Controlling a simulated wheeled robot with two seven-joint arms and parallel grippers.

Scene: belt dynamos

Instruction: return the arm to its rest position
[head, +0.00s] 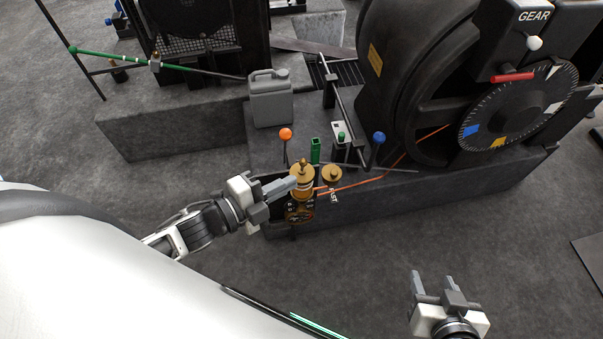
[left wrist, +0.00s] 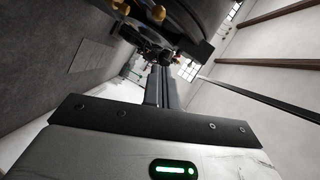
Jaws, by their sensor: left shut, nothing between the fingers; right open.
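My left gripper (head: 284,188) is shut and empty. In the head view its fingertips are beside a brass knob-topped fitting (head: 302,178) at the front edge of the grey plinth; I cannot tell whether they touch. In the left wrist view the shut fingers of my left gripper (left wrist: 160,85) point ahead toward dark machinery with brass-coloured knobs (left wrist: 158,13). My right gripper (head: 432,285) is open and empty, over bare floor at the lower right of the head view.
A large black wheel machine with a graduated dial (head: 518,105) stands on the plinth (head: 350,200). A grey jerrycan (head: 271,100), an orange-knobbed lever (head: 285,134) and a blue-knobbed lever (head: 379,138) stand near my left gripper. The floor (head: 380,245) in front is clear.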

